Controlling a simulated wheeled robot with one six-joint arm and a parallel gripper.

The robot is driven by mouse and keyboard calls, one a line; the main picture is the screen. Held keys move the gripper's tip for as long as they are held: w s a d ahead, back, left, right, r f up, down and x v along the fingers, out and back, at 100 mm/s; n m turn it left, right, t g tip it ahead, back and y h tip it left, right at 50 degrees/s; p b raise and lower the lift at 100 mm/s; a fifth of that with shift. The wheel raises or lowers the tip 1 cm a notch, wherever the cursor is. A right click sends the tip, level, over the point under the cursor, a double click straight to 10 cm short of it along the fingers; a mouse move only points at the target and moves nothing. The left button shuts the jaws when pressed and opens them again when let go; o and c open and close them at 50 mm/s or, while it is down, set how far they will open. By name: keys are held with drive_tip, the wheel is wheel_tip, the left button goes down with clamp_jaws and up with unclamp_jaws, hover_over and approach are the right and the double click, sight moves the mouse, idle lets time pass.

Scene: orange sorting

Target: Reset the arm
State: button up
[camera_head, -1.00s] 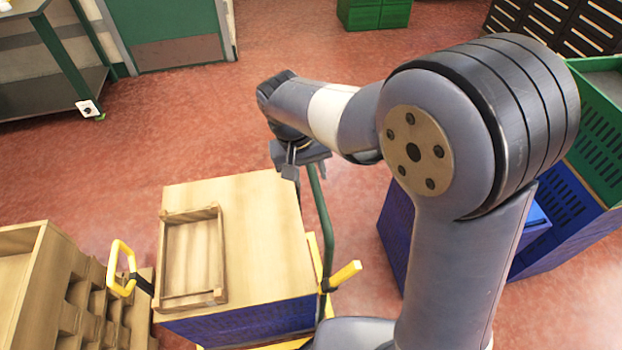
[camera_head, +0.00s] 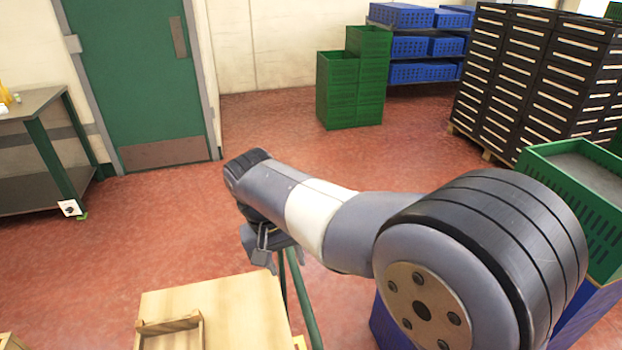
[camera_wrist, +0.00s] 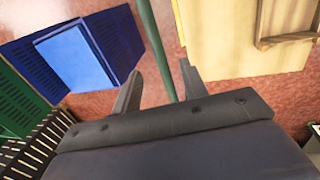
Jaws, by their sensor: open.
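My gripper (camera_wrist: 162,88) is open and empty in the wrist view, its two fingers apart with red floor and a green pole (camera_wrist: 158,50) behind them. In the head view my gripper (camera_head: 270,262) hangs at the end of my arm, partly hidden by the wrist. It is above and beside the right back corner of a wooden board top (camera_head: 230,300). No object is between the fingers.
A wooden tray (camera_head: 168,334) lies on the board. Blue crates (camera_wrist: 75,60) and a green crate (camera_head: 580,190) stand at the right. Green crates (camera_head: 340,90), black stacked crates (camera_head: 530,70) and a dark table (camera_head: 30,103) stand farther back. Red floor lies open between.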

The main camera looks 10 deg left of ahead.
sight(303, 289)
drive_tip(key=d+f, duration=0.1)
drive_tip(key=f, duration=0.2)
drive_tip(key=d+f, duration=0.1)
drive_tip(key=f, duration=0.2)
drive_tip(key=w+d+f, duration=0.1)
drive_tip(key=f, duration=0.2)
drive_tip(key=shift+f, duration=0.4)
drive_tip(key=shift+w+d, duration=0.2)
drive_tip(key=shift+d, duration=0.1)
drive_tip(key=shift+r, duration=0.1)
